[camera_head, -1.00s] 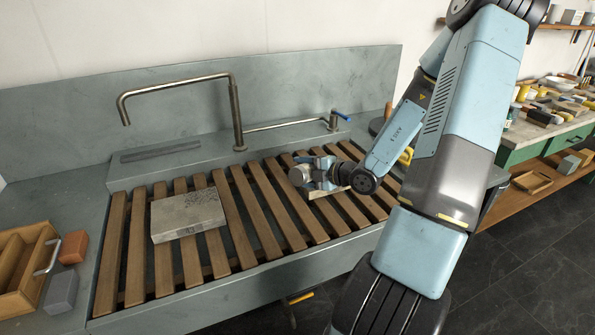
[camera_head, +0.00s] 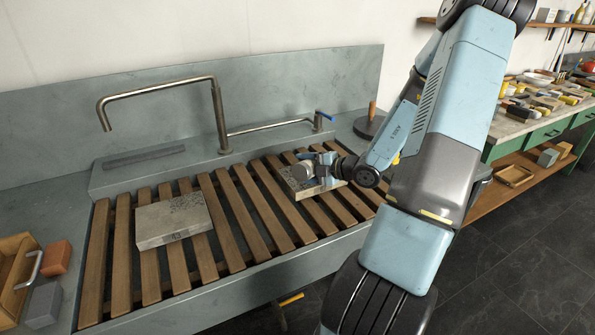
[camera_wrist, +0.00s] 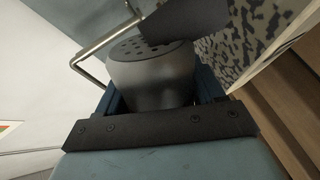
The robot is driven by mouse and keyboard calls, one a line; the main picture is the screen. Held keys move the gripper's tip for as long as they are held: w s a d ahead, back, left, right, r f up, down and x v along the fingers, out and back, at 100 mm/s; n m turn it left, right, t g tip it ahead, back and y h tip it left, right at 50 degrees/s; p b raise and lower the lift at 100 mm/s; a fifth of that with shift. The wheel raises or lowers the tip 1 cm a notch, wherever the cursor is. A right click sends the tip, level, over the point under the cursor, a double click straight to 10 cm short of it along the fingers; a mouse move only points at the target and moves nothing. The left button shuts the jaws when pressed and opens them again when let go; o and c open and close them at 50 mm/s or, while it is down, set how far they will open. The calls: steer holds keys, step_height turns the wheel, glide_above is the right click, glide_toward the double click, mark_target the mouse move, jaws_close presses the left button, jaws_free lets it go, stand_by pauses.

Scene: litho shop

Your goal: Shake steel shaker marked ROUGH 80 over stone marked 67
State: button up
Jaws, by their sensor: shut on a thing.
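My gripper (camera_head: 318,172) is shut on a steel shaker (camera_wrist: 155,78) with a perforated lid. In the wrist view the shaker sits between the jaws, its holed end towards the top of the picture. No lettering on it can be read. In the head view, the gripper and shaker are over a speckled stone slab (camera_head: 291,184) on the right part of the slatted rack. That slab is partly covered by the gripper, and its marking is not visible. A second slab (camera_head: 172,221) lies further left, with a small mark on its front edge that I cannot read surely.
The wooden slats (camera_head: 236,235) span a grey stone sink with a bent tap (camera_head: 219,115) behind. A wooden box (camera_head: 15,268), an orange block (camera_head: 57,257) and a grey block (camera_head: 43,304) are at the left. A cluttered green bench (camera_head: 540,135) stands at the right.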

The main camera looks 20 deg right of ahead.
steer(key=shift+w+d, duration=0.1)
steer(key=shift+d, duration=2.35)
